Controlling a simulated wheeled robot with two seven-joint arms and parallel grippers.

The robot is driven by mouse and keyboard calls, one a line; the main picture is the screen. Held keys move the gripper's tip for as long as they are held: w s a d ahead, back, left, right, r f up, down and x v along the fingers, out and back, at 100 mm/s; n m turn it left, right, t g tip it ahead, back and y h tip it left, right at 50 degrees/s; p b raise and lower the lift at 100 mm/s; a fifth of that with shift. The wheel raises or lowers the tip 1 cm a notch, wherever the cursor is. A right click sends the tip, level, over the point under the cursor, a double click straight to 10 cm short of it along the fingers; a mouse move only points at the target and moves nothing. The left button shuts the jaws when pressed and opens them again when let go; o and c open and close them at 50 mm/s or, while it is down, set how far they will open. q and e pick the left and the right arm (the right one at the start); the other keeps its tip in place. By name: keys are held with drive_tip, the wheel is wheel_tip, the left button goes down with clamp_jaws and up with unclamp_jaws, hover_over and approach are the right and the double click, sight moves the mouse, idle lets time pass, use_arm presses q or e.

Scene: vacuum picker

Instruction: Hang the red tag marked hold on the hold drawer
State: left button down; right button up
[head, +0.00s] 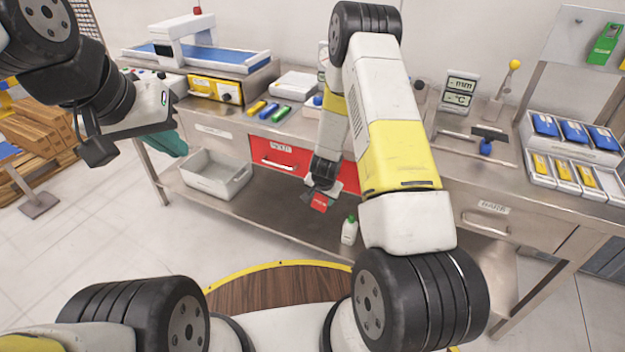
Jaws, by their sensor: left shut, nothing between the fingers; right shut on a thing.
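The red tag (319,202) hangs from my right gripper (318,190), which is shut on it. Small light lettering on the tag is too small to read. The red drawer (270,156) has a metal handle and a white label that appears to read hold. It is set in the front of the workbench, and my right arm covers part of its right side. The tag is below and to the right of the drawer's handle, apart from it in the picture. My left gripper (98,150) is shut and empty at the far left, away from the bench.
The steel workbench (330,215) has a lower shelf with a grey bin (217,174) and a white bottle (349,231). Another drawer (487,221) is at the right. Coloured items, gauges and trays (571,160) stand on top.

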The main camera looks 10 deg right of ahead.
drive_tip(key=w+d+f, duration=0.1)
drive_tip(key=w+d, duration=0.3)
drive_tip(key=w, duration=0.1)
drive_tip(key=shift+w, duration=0.4)
idle(0.4)
drive_tip(key=shift+f, duration=0.15)
idle(0.5)
drive_tip(key=o, duration=1.4)
